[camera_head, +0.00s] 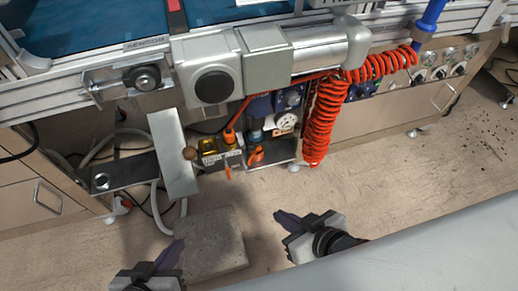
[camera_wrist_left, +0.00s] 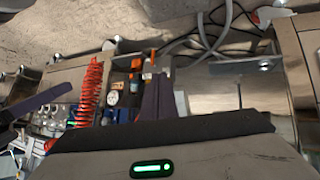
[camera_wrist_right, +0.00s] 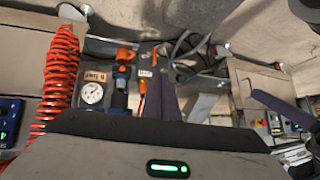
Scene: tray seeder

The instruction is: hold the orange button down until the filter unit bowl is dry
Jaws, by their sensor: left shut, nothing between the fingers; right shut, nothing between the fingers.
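The filter unit (camera_head: 222,158) hangs under the bench rail, with a yellowish part that may be its bowl (camera_head: 208,145). Small orange parts show on and beside it, one low at its front (camera_head: 227,173) and one to the right (camera_head: 256,155); I cannot tell which is the button. Whether the bowl holds liquid is too small to tell. My left gripper (camera_head: 176,250) is shut and empty, low and left of the unit. My right gripper (camera_head: 282,217) is shut and empty, low and right of it. Neither touches the unit.
A red coiled hose (camera_head: 320,120) hangs right of the unit; it also shows in the right wrist view (camera_wrist_right: 60,80). A round white gauge (camera_head: 285,121) sits between them. A metal bracket (camera_head: 172,150) stands left. A grey slab (camera_head: 212,240) lies on the floor below.

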